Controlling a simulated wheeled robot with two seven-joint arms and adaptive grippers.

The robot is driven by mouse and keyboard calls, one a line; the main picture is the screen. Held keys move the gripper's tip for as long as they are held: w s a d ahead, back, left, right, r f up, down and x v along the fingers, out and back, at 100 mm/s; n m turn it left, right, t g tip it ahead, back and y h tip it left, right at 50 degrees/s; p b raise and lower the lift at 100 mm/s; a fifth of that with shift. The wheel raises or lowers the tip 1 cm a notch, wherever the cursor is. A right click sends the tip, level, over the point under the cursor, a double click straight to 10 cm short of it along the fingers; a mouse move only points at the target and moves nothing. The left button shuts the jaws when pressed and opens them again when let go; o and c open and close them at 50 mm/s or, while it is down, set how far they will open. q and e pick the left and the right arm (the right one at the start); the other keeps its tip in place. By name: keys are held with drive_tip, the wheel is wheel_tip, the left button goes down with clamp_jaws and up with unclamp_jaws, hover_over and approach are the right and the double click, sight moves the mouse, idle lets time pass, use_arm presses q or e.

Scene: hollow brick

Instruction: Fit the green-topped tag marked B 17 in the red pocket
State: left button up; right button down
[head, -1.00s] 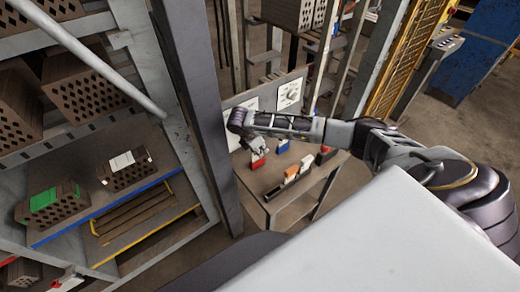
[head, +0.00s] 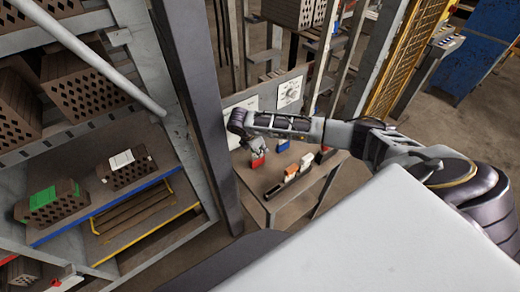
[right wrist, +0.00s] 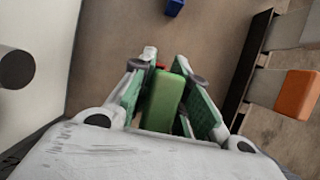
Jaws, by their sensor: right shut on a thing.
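My right gripper (head: 257,149) is over the small table, just above the red pocket (head: 257,163). In the right wrist view the right gripper (right wrist: 172,98) is shut on the green-topped tag (right wrist: 162,103). Its marking cannot be read. A sliver of the red pocket (right wrist: 160,66) shows just past the tag's far end, between the fingertips. The gripper and tag hide most of the pocket there, so I cannot tell whether the tag's lower end is inside it. My left gripper is not in view.
A blue pocket (head: 282,145) stands behind the red one. A dark rack (head: 274,191) holds an orange-topped tag (head: 291,173) and a white-topped tag (head: 307,161) to the right. A grey post (head: 197,110) and a shelf with hollow bricks (head: 128,170) are on the left.

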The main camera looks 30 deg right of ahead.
drive_tip(key=shift+f, duration=0.6)
idle(0.6)
drive_tip(key=c, duration=1.3)
unclamp_jaws()
drive_tip(key=shift+r, duration=0.15)
drive_tip(key=shift+v, duration=3.6)
drive_tip(key=shift+s, duration=0.1)
